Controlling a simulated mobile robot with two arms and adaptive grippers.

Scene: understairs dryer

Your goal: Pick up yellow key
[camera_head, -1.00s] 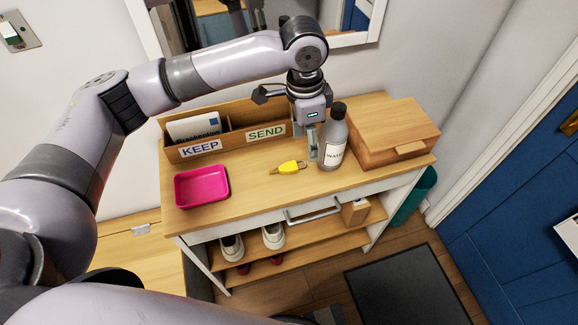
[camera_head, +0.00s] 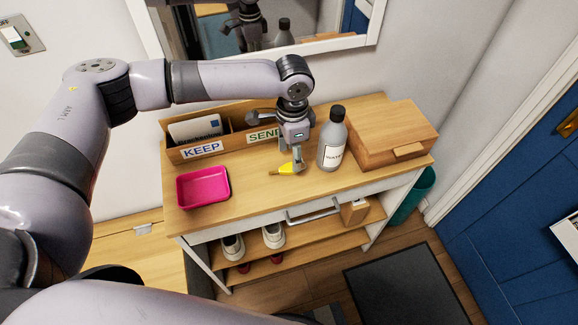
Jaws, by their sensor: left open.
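The yellow key (camera_head: 287,169) lies flat on the wooden top of the shoe cabinet (camera_head: 250,190), left of the grey bottle. My left gripper (camera_head: 298,164) reaches down from above with its fingers at the right end of the key. It is open, with one finger low at the key's head. The fingertips partly cover the key's right end, and I cannot tell whether they touch it. My right gripper is not in view.
A grey bottle (camera_head: 332,143) stands close right of the gripper, beside a wooden box (camera_head: 391,132). Behind is a KEEP/SEND letter holder (camera_head: 174,156). A pink tray (camera_head: 203,187) sits left. The cabinet top in front of the key is clear.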

